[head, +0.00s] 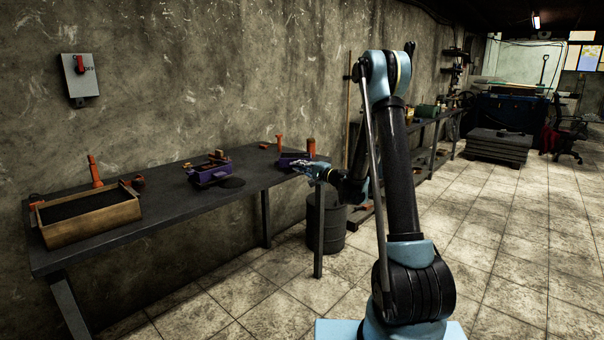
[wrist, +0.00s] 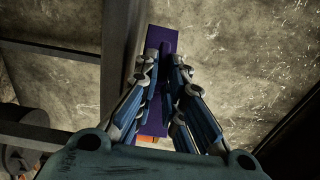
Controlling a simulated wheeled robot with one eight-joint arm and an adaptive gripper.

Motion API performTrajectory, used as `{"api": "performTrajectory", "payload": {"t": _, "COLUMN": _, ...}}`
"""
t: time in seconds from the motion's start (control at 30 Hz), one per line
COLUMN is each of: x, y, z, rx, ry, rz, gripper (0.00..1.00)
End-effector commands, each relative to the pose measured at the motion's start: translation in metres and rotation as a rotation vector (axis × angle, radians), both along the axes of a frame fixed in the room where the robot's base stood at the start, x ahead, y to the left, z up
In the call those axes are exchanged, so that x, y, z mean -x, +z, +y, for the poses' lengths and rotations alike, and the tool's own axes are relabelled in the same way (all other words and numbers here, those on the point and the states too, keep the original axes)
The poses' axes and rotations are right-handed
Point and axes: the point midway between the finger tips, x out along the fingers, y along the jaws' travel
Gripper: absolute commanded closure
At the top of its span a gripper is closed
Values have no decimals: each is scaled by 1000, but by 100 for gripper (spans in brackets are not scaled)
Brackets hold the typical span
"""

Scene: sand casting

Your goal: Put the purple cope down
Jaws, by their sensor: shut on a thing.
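The purple cope (head: 289,159) is at the right end of the dark workbench in the head view. My gripper (head: 302,166) reaches it from the right and is shut on it. In the wrist view the purple cope (wrist: 162,38) shows between and beyond the fingers of my gripper (wrist: 164,62). The fingers hide part of it. I cannot tell whether its underside touches the bench. Another purple box (head: 207,178), with small parts on top, sits on the middle of the bench.
The workbench (head: 160,212) runs along the wall. A wooden sand box (head: 90,214) stands at its left end. A dark disc (head: 232,183) lies beside the middle purple box. Orange upright tools (head: 94,170) stand on the bench. A dark barrel (head: 327,222) stands below its right end.

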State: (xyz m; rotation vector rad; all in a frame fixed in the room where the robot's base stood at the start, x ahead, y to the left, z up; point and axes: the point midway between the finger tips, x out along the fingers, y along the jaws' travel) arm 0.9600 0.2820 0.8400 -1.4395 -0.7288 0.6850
Motion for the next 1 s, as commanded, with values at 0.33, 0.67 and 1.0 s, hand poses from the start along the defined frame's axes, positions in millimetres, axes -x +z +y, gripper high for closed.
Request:
{"api": "performTrajectory", "payload": {"t": 0.33, "x": 1, "y": -17, "z": 1, "rx": -1, "ry": 1, "rz": -1, "gripper": 100}}
{"api": "performTrajectory", "payload": {"t": 0.67, "x": 1, "y": -18, "z": 1, "rx": 0, "ry": 1, "rz": 0, "gripper": 70}}
{"api": "performTrajectory", "payload": {"t": 1.0, "x": 1, "y": -17, "z": 1, "rx": 0, "ry": 1, "rz": 0, "gripper": 70}}
